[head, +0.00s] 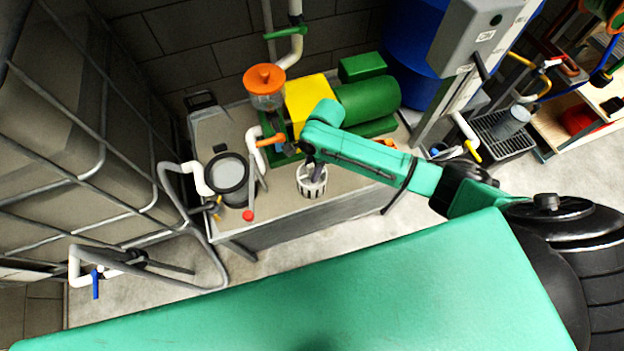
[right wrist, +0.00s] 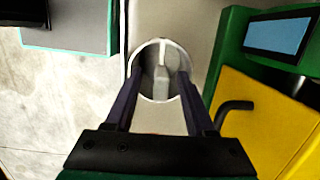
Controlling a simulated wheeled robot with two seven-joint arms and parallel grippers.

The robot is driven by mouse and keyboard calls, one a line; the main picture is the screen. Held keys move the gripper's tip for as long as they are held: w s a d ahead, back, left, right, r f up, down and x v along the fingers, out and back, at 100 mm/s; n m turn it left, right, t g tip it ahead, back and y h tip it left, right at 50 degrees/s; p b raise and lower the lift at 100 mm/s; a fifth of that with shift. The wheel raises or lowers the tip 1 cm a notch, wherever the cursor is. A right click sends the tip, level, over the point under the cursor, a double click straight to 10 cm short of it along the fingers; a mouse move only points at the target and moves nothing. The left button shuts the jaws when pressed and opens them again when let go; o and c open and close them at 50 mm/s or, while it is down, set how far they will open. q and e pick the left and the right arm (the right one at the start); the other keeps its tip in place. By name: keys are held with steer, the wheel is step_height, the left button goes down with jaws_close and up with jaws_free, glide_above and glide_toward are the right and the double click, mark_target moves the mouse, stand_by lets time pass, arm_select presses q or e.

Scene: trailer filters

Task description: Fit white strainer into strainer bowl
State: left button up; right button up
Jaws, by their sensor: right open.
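The white strainer (head: 311,188) is a small slotted basket standing upright on the grey bench top. In the right wrist view the strainer (right wrist: 161,88) shows from above as a round white rim with a pale upright piece across its middle. My right gripper (head: 316,172) is over the strainer, pointing down. In the right wrist view its two dark fingers are open, one on each side of the strainer; I cannot tell whether they touch it. A round black-rimmed vessel (head: 229,174) and a clear bowl with an orange lid (head: 265,88) stand to the left; which is the strainer bowl is unclear.
A green motor (head: 366,102) and a yellow block (head: 307,96) stand behind the strainer. White pipes with a red-knobbed lever (head: 249,214) are near the black-rimmed vessel. A caged tank (head: 60,130) fills the left. The bench front (head: 300,217) has some bare room.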

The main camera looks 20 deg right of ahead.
jaws_close()
stand_by(1.4)
